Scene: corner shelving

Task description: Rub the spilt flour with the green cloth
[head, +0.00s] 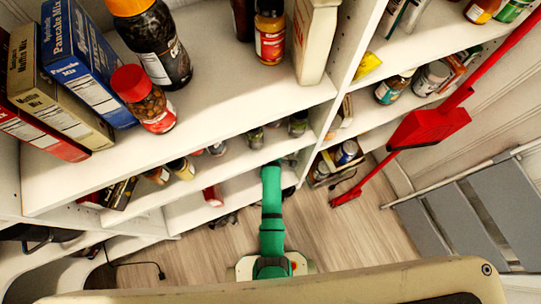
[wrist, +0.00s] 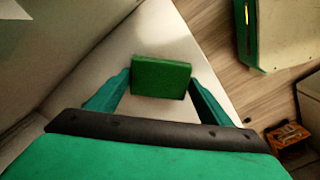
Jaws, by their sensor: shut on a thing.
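The green cloth (wrist: 161,78) looks like a flat, folded block in the wrist view. My gripper (wrist: 160,84) is shut on it, with one green finger at each side. The cloth is over a white shelf board (wrist: 150,32); I cannot tell whether it touches the board. No spilt flour can be told apart from the white surface. In the head view my green arm reaches in toward a lower shelf (head: 240,195), and the gripper's fingertips and the cloth are hidden there.
Jars and boxes, such as a blue pancake mix box (head: 82,62) and a red-lidded jar (head: 145,100), stand on the upper shelf. A red dustpan (head: 430,127) and a grey step ladder (head: 470,215) are at right. An orange-brown box (wrist: 287,137) shows low right in the wrist view.

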